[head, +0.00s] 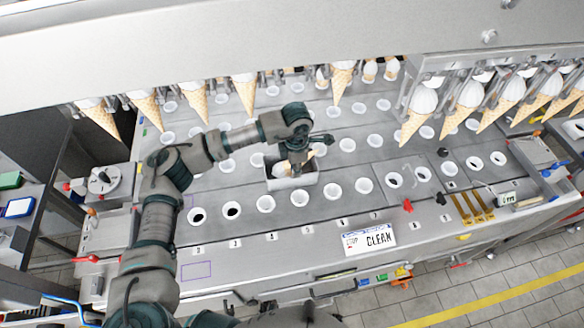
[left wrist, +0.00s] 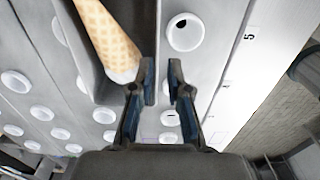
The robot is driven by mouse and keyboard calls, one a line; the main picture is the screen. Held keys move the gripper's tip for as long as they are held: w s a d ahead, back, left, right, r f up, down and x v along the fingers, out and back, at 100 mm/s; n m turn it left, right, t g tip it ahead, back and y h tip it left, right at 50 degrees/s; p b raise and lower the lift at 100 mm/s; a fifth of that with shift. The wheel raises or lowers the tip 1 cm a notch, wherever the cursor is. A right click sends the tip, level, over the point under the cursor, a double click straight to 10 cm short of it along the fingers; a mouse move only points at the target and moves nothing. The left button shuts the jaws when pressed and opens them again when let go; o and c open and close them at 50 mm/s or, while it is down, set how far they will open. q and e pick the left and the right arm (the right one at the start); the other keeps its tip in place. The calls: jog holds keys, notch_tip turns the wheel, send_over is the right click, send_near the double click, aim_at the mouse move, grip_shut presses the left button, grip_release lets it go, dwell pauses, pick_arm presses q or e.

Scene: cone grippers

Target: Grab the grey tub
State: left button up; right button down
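The grey tub (head: 292,183) stands on the metal work surface near the middle of the head view. A waffle cone (head: 283,168) lies in it. My left gripper (head: 299,158) is at the tub, its arm reaching in from the left. In the left wrist view my left gripper (left wrist: 161,80) has its two fingers apart. The wall of the grey tub (left wrist: 147,25) runs down to the fingers, and the cone (left wrist: 105,40) shows inside the tub. I cannot tell whether the wall is between the fingers or touching them. My right gripper is not in view.
Rows of white round holders (head: 299,198) surround the tub. Cones hang above from a machine (head: 245,93), several more at the right (head: 462,105). A "CLEAN" sign (head: 369,239) sits on the front edge. A red clip (head: 407,206) lies right of the tub.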

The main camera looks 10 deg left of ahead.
pick_arm(q)
send_over(293, 187)
jog(key=f, duration=0.2)
jog(key=f+p, duration=0.1)
jog(key=f, duration=0.2)
jog(key=shift+w+a, duration=0.1)
jog(key=shift+w, duration=0.1)
jog(key=shift+d, duration=0.2)
grip_shut()
jog(key=shift+r, duration=0.15)
